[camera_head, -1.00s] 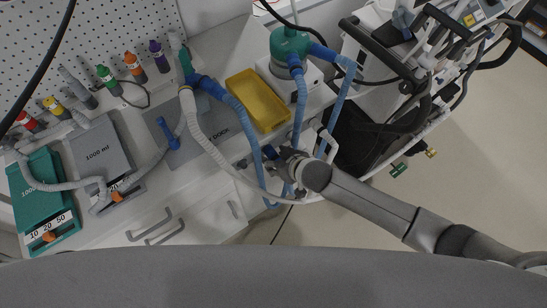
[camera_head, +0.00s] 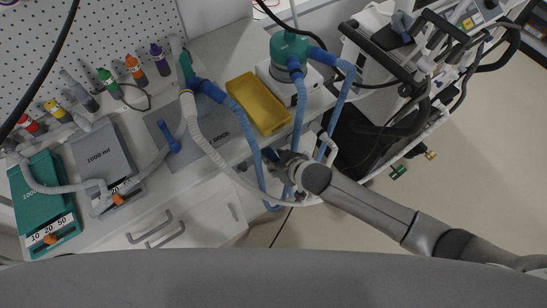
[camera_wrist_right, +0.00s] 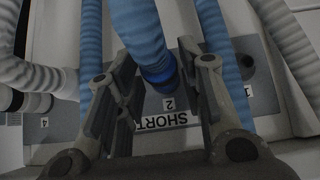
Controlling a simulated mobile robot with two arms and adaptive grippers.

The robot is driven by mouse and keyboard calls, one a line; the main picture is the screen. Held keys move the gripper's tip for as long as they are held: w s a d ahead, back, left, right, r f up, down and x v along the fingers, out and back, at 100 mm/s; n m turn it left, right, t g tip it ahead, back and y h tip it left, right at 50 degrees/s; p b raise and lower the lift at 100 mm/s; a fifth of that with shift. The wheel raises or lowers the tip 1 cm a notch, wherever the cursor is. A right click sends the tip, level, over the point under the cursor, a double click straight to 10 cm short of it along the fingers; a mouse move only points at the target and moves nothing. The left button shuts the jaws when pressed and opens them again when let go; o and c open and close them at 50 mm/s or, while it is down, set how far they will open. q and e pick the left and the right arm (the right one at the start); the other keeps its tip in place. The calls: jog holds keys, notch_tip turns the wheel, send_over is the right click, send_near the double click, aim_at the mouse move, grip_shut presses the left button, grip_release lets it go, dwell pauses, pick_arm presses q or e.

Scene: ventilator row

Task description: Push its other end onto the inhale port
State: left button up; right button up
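My right gripper (camera_head: 283,158) reaches in from the lower right in the head view, just past the counter's front edge. A ribbed blue hose (camera_wrist_right: 139,28) runs up from that cuff. Blue hoses (camera_head: 249,135) hang in loops around the gripper in the head view. I cannot tell which opening is the inhale port. My left gripper is not in view.
A teal-topped humidifier (camera_head: 289,46) stands behind a yellow tray (camera_head: 258,103). Grey hoses (camera_head: 205,143) cross the counter. Grey (camera_head: 100,153) and green (camera_head: 38,180) test lungs lie left. A ventilator cart (camera_head: 385,55) stands right. Clear floor (camera_head: 480,170) lies at the right.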

grip_shut()
jog(key=shift+s+d+f, duration=0.1)
jog(key=shift+s, duration=0.05)
jog(key=shift+s+d+p, duration=0.75)
jog(key=shift+s, duration=0.3)
jog(key=shift+s+d+p, duration=0.7)
jog(key=shift+s+p, duration=0.05)
jog(key=shift+s, duration=0.25)
jog(key=shift+w+r, duration=0.1)
jog(key=shift+r, duration=0.1)
